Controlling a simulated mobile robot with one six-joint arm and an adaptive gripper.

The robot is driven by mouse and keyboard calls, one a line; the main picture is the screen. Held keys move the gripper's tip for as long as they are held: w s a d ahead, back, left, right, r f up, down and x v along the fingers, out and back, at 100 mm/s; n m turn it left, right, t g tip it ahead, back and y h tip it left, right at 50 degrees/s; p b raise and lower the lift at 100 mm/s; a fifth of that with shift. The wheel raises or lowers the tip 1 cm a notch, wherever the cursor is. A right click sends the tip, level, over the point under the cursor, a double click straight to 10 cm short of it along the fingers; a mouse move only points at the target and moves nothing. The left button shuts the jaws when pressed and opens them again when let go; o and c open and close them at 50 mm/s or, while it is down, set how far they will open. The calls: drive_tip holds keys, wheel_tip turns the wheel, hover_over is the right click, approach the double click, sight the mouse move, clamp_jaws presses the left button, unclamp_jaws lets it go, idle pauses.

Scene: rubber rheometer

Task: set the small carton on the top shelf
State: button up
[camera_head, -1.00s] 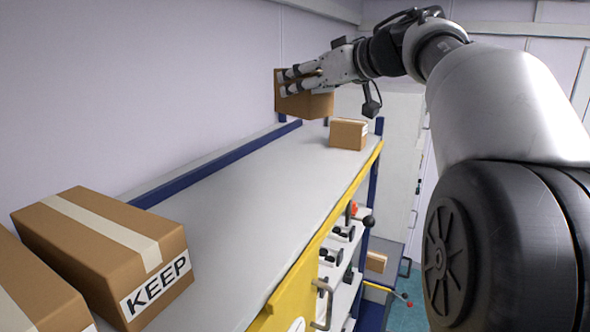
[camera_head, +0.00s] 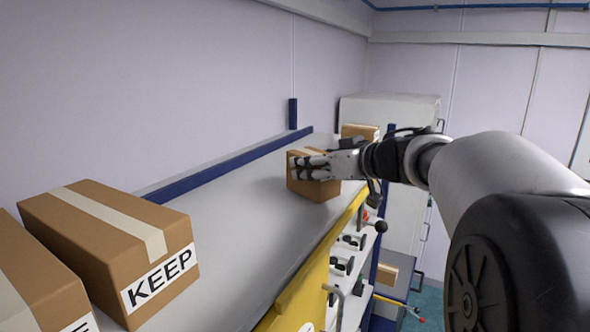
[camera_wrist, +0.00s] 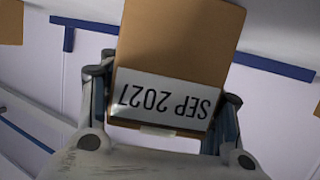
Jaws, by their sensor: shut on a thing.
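The small carton (camera_head: 318,190) is a brown box at the far part of the grey top shelf (camera_head: 235,215). It is upright and right at or just above the shelf surface; I cannot tell whether it touches. My gripper (camera_head: 300,167) is shut on it, coming from the right with the fingers along its sides. In the wrist view the carton (camera_wrist: 180,40) fills the space between the fingers, and its white label reads "SEP 2027", upside down. The carton's underside is hidden.
Another brown carton (camera_head: 358,131) stands behind, partly hidden by my arm. A big carton marked KEEP (camera_head: 108,245) and a second big carton (camera_head: 35,285) stand at the near left. A blue rail (camera_head: 225,167) runs along the shelf's back. The shelf middle is clear.

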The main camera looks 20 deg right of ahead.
drive_tip(key=shift+s, duration=0.1)
drive_tip(key=shift+f, duration=0.15)
drive_tip(key=o, duration=1.5)
drive_tip(key=shift+s+d+r, duration=0.1)
drive_tip(key=shift+s+r, duration=0.1)
drive_tip(key=shift+r, duration=0.05)
drive_tip(key=v, duration=1.1)
drive_tip(key=shift+s+r, duration=0.1)
drive_tip(key=shift+s, duration=0.15)
